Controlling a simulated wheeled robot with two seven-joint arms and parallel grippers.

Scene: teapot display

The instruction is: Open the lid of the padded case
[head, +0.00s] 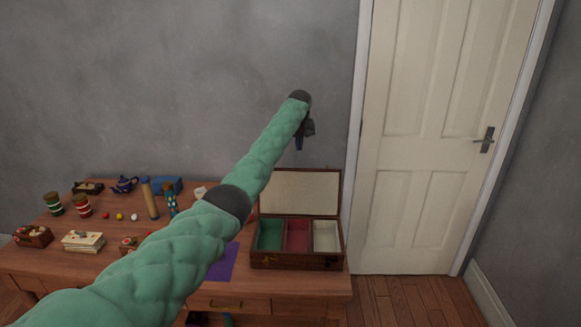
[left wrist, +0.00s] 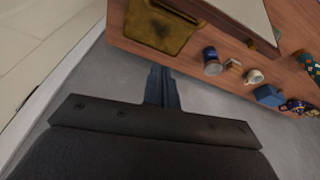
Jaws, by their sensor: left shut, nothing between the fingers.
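The padded case (head: 297,258) is a brown wooden box at the right end of the table. Its lid (head: 300,193) stands raised at the back, with a pale lining facing me. The open inside shows green, red and cream padded compartments. My left gripper (head: 299,143) is in the air above the raised lid, apart from it. Its fingers also show in the left wrist view (left wrist: 162,86), shut with nothing between them. My left arm crosses in front of part of the table. My right gripper is in neither view.
The wooden table (head: 330,283) carries a blue teapot (head: 124,184), a blue box (head: 167,184), striped jars and small balls to the left. A purple cloth (head: 222,263) lies left of the case. A grey wall is behind, and a closed white door (head: 420,150) is at the right.

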